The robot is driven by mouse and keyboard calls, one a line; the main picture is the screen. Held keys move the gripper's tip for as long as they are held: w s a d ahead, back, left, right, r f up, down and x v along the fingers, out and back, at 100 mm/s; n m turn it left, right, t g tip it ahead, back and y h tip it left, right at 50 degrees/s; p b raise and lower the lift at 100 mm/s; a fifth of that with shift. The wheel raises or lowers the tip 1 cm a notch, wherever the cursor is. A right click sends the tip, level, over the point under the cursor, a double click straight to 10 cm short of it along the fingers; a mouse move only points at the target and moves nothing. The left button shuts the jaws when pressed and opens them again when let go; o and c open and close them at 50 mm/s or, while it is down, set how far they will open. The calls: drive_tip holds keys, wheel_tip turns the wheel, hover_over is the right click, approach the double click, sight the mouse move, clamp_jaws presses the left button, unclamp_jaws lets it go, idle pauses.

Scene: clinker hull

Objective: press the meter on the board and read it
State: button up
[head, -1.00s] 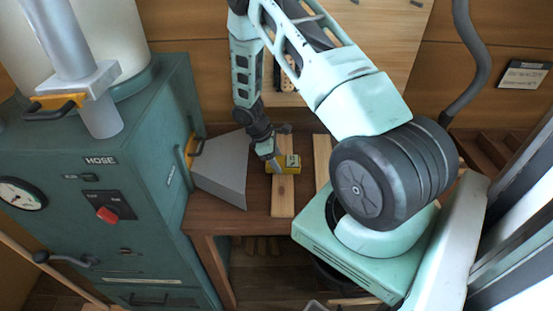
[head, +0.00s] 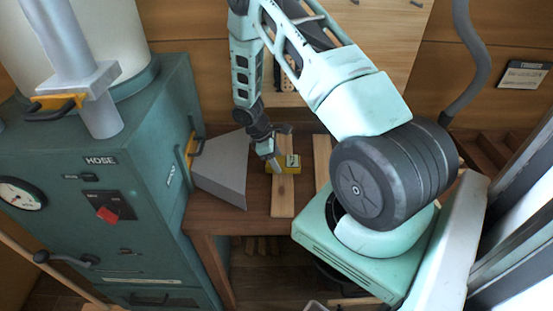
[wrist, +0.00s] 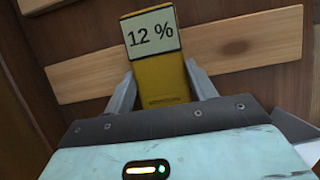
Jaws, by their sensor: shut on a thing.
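A yellow meter (wrist: 160,78) with a pale display reading "12 %" is between the fingers of my gripper (wrist: 163,92) in the wrist view. My gripper is shut on it, one finger on each side. The meter's far end lies over a pale wooden board (wrist: 90,75). In the head view the yellow meter (head: 284,163) is at my gripper (head: 272,160), on or just above the board (head: 284,195) on the brown bench. I cannot tell whether its tip touches the wood.
A second pale board (head: 321,160) lies to the right on the bench (head: 235,215). A grey hood (head: 222,168) and a green machine (head: 140,180) with a red switch stand to the left. A dark-framed label (head: 525,74) hangs on the wall.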

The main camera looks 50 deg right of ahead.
drive_tip(key=shift+r+p, duration=2.95)
drive_tip(key=shift+r, duration=1.05)
